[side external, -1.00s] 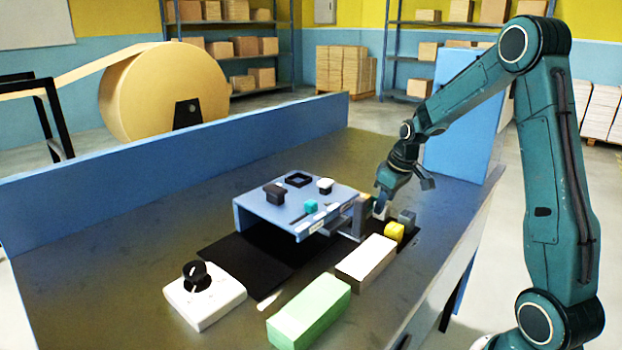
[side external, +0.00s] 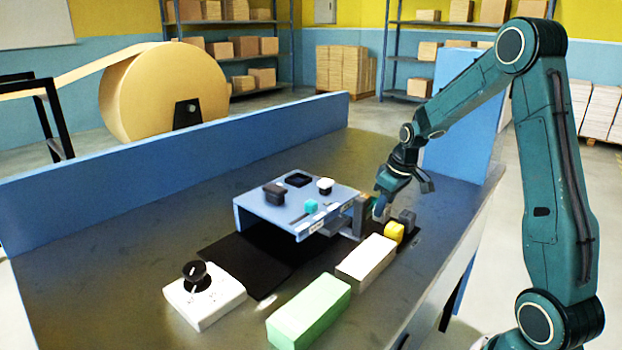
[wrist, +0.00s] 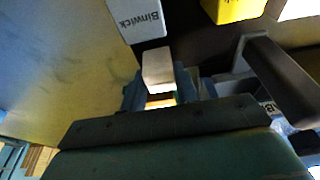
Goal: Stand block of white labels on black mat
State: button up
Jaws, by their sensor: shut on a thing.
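A small white block (wrist: 158,70), which looks like the block of white labels, sits at my fingertips in the wrist view. My gripper (side external: 381,207) is shut on it, low over the table just right of the blue stand. In the side view my fingers hide most of the block; I cannot tell whether it touches the surface below. The black mat (side external: 240,262) lies flat left of the blue stand and runs partly under it. Its visible left part is bare.
The blue stand (side external: 290,222) carries small black and teal items. A yellow block (side external: 394,232) and a grey block (side external: 407,217) stand close to my gripper on a dark patch. A long whitish block (side external: 366,262), a green block (side external: 308,312) and a white knob box (side external: 205,300) stand in front.

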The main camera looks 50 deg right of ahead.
jog(key=o, duration=1.1)
jog(key=shift+c, duration=0.2)
jog(key=shift+r, duration=0.1)
jog(key=v, duration=1.3)
jog(key=shift+s+r, duration=0.15)
jog(key=shift+r, duration=0.1)
jog(key=shift+a, duration=0.1)
jog(key=s+a+r, duration=0.3)
jog(key=a, duration=0.6)
jog(key=s+a+f+t, duration=0.1)
jog(key=s+a+t, duration=0.1)
jog(key=s+a, duration=1.1)
jog(key=shift+s+a+t, duration=0.15)
jog(key=shift+s+t, duration=0.15)
jog(key=shift+s, duration=0.45)
